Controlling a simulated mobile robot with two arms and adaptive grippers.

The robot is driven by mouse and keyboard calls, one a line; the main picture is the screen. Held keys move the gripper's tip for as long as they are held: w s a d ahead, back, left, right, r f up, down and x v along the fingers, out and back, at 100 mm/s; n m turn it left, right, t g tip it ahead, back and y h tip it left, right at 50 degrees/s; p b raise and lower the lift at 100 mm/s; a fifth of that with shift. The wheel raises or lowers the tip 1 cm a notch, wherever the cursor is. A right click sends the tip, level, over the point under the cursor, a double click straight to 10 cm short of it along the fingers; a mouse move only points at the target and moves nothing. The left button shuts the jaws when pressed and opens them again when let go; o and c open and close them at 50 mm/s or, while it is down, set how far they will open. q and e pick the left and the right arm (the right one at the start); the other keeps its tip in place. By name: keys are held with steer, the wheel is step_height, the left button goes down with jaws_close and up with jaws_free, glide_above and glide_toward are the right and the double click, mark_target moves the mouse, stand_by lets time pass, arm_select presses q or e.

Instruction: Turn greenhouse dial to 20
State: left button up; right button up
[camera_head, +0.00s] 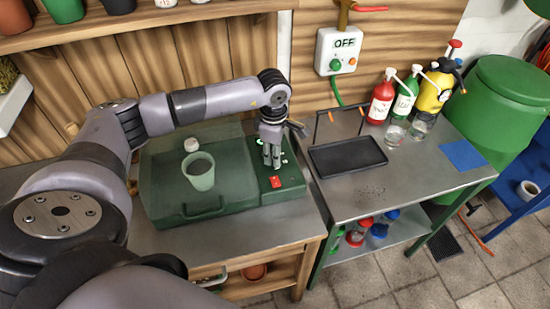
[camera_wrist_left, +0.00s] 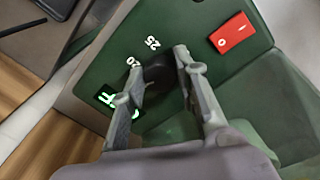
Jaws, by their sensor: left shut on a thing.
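The greenhouse (camera_head: 160,200) is a green box with a see-through cover on the bench, with a control panel (camera_head: 283,192) at its right end. The dial (camera_wrist_left: 160,72) is a black round knob on that panel; in the head view my gripper covers it. My left gripper (camera_head: 272,163) points down at the panel. In the left wrist view the fingers of my left gripper (camera_wrist_left: 161,66) are shut on the dial, one on each side. White marks, one reading 25 (camera_wrist_left: 152,43), stand beside the dial. The dial's pointer cannot be made out.
A red switch (camera_head: 275,182) sits on the panel near my gripper. A pale green cup (camera_head: 201,172) is in the greenhouse. To the right, a metal table holds a black tray (camera_head: 347,156) and spray bottles (camera_head: 382,98). A box reading OFF (camera_head: 339,50) hangs on the wall.

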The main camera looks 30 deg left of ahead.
arm_select(q)
steer(key=m+b, duration=0.4)
steer(key=shift+f, duration=0.15)
steer(key=shift+a+m+b, duration=0.1)
steer(key=shift+m+b, duration=1.05)
steer(key=shift+m, duration=0.55)
steer(key=shift+r, duration=0.25)
steer(key=o, duration=1.2)
steer(key=shift+c, duration=0.2)
steer(key=shift+f, duration=0.1)
step_height(320, 180, up, 12)
steer(key=shift+s, duration=0.4)
